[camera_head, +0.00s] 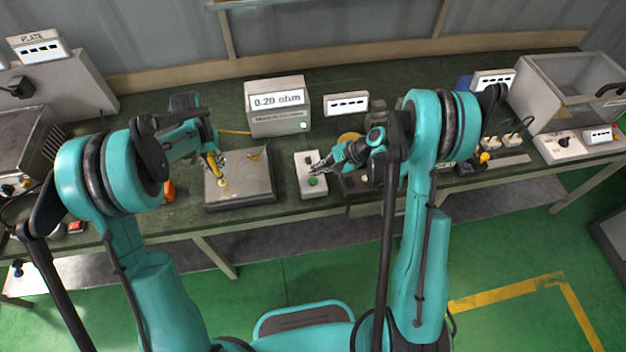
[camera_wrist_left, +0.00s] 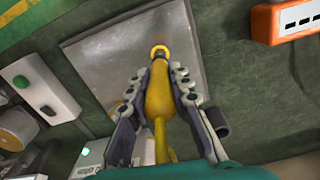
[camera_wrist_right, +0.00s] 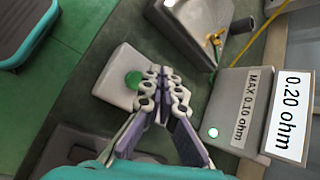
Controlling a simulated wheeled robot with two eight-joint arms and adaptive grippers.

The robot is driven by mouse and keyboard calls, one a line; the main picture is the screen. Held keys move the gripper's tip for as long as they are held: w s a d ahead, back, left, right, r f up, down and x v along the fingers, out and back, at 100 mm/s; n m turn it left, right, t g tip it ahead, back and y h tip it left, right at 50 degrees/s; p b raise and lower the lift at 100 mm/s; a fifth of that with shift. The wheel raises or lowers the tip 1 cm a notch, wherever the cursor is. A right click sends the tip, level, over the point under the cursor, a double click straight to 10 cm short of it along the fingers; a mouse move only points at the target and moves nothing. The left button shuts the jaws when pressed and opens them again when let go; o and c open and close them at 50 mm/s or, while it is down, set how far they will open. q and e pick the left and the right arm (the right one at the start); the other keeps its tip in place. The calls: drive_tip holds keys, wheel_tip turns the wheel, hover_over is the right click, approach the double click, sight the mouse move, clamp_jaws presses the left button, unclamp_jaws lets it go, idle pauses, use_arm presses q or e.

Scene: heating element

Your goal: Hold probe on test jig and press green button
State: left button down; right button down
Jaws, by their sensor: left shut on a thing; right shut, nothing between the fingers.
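My left gripper (camera_wrist_left: 160,85) is shut on a yellow probe (camera_wrist_left: 158,95). The probe's tip meets a yellow ring (camera_wrist_left: 159,48) on the flat grey metal plate of the test jig (camera_head: 240,192); exact contact is hard to tell. In the head view the probe (camera_head: 211,161) points down at the plate's left part. The green button (camera_wrist_right: 133,79) sits on a small white box (camera_wrist_right: 118,92); it also shows in the head view (camera_head: 313,181). My right gripper (camera_wrist_right: 166,85) is shut and empty, its fingertips just beside the button, apparently above the box.
A meter box (camera_head: 278,110) behind the jig reads 0.20 ohm, with a label MAX 0.10 ohm in the right wrist view. A yellow clip (camera_head: 258,153) with a wire is at the plate's far right. An orange box (camera_wrist_left: 283,22) stands left of the jig.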

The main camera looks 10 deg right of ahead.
sight(210, 155)
drive_tip(key=shift+r, duration=1.45)
idle(0.6)
